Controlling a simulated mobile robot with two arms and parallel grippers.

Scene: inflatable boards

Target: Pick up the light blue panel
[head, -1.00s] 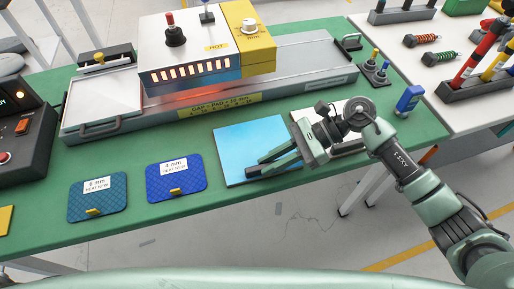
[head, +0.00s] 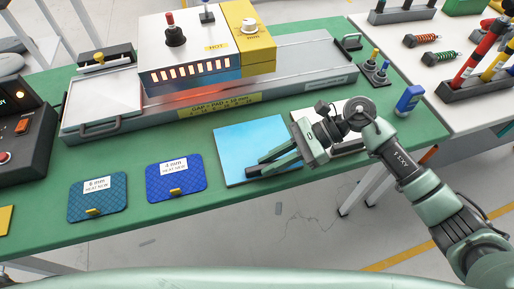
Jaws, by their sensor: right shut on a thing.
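The light blue panel (head: 243,145) lies flat on the green table, in front of the heating machine. My right gripper (head: 263,172) reaches in from the right, low over the panel's right part. Its fingers are at the panel's right front edge and are shut on the panel. The fingers hide part of that edge. My left gripper is not in view.
A blue 4 mm pad (head: 176,182) and a teal 6 mm pad (head: 97,201) lie left of the panel. The machine (head: 190,70) with its glowing slot stands behind. A white sheet (head: 342,141) lies under my right wrist. A blue bottle (head: 409,99) stands at the right.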

